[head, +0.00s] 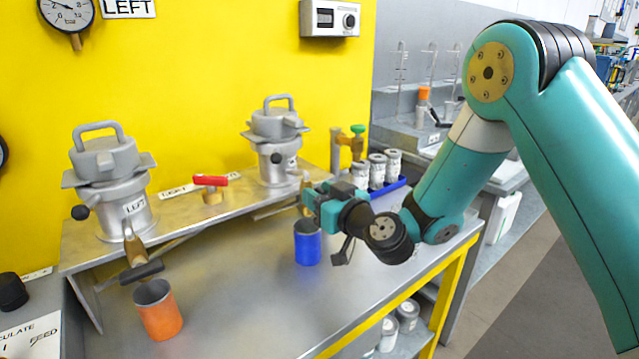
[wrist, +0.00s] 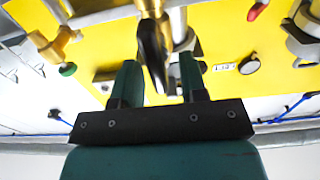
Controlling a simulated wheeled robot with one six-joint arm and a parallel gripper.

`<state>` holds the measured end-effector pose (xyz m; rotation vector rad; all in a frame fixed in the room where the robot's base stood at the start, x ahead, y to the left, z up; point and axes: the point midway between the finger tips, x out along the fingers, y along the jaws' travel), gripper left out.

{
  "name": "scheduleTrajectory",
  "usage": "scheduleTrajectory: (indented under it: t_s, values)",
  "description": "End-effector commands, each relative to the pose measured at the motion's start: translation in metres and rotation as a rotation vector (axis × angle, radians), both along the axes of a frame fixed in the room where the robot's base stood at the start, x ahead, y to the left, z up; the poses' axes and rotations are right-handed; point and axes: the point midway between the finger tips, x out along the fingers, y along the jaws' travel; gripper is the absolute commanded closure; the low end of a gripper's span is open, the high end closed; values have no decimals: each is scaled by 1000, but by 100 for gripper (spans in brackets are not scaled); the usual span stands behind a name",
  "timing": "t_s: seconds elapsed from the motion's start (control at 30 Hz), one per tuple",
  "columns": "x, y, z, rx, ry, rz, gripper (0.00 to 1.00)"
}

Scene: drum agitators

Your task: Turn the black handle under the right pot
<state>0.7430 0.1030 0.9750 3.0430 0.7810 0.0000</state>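The right pot (head: 277,150) is grey metal with a lidded top and stands on the shelf in the head view. Its black handle (wrist: 153,50) hangs from a brass tap (wrist: 150,6) in the wrist view; in the head view my gripper hides the handle. My gripper (head: 312,204) is at the front of this tap, above the blue cup. In the wrist view its two green fingers (wrist: 161,72) are apart, with the black handle showing between them. Gaps show on both sides of the handle, and I cannot tell how deep it lies between the fingers.
A blue cup (head: 307,244) stands on the bench under the right tap. The left pot (head: 108,185) has its own tap above an orange cup (head: 158,310). A red-handled valve (head: 211,188) is between the pots. White-labelled cans (head: 377,170) stand in a blue tray to the right.

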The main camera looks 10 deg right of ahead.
Motion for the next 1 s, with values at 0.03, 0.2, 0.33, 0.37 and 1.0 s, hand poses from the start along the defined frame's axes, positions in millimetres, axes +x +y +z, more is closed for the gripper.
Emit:
scheduleTrajectory:
  t_s: [0.03,0.2,0.33,0.37,1.0]
  values:
    - [1,1,0,0,0,0,61]
    - [1,1,-1,0,0,0,61]
    - [1,1,-1,0,0,0,68]
    - [1,1,-1,0,0,0,74]
    - [2,-1,-1,94,51,0,100]
